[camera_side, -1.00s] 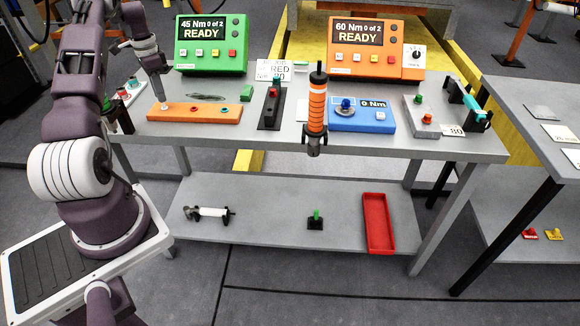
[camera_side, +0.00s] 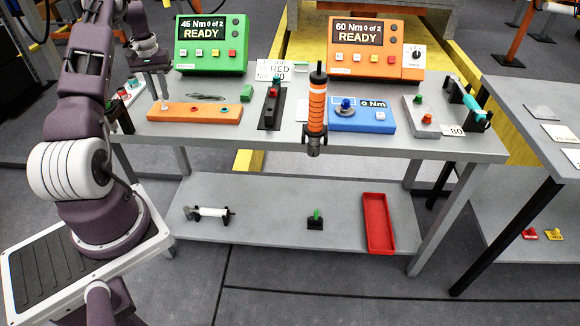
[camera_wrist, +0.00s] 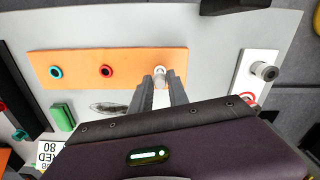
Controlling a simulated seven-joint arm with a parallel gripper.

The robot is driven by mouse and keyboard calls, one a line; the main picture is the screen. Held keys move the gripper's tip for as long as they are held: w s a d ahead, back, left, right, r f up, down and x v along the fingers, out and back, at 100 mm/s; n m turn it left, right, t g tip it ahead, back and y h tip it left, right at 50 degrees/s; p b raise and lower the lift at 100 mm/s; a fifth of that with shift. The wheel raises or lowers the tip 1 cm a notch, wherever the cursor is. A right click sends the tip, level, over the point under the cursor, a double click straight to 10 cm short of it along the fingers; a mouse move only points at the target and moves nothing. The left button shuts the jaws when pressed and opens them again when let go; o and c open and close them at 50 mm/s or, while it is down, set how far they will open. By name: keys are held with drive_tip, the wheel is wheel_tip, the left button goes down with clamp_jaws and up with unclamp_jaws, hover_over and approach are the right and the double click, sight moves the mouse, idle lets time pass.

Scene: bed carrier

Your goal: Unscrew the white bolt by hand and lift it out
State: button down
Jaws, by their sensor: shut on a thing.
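The white bolt (camera_wrist: 160,71) stands upright at one end of the orange block (camera_wrist: 80,62), at the white-ringed spot. In the side view the bolt (camera_side: 165,104) is at the left end of the orange block (camera_side: 205,116). My gripper (camera_wrist: 159,79) points down from above, with its two fingers on either side of the bolt's head, shut on it. In the side view my gripper (camera_side: 160,92) is over the block's left end. The bolt's lower part is at the block, and I cannot tell how deep it sits.
Red (camera_wrist: 105,72) and teal (camera_wrist: 56,72) rings lie along the same block. A green block (camera_side: 247,92), a black stand (camera_side: 268,112) and an orange-banded upright tool (camera_side: 317,106) stand to the right. The green READY controller (camera_side: 211,44) is behind. A red tray (camera_side: 377,222) sits on the lower shelf.

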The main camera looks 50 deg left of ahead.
drive_tip(key=shift+n, duration=1.1)
drive_tip(key=c, duration=1.2)
unclamp_jaws()
wheel_tip(320, 180, up, 2)
drive_tip(key=shift+r+m, duration=0.15)
drive_tip(key=shift+m, duration=0.25)
drive_tip(key=m, duration=1.2)
drive_tip(key=shift+a, duration=0.1)
drive_tip(key=shift+m, duration=0.8)
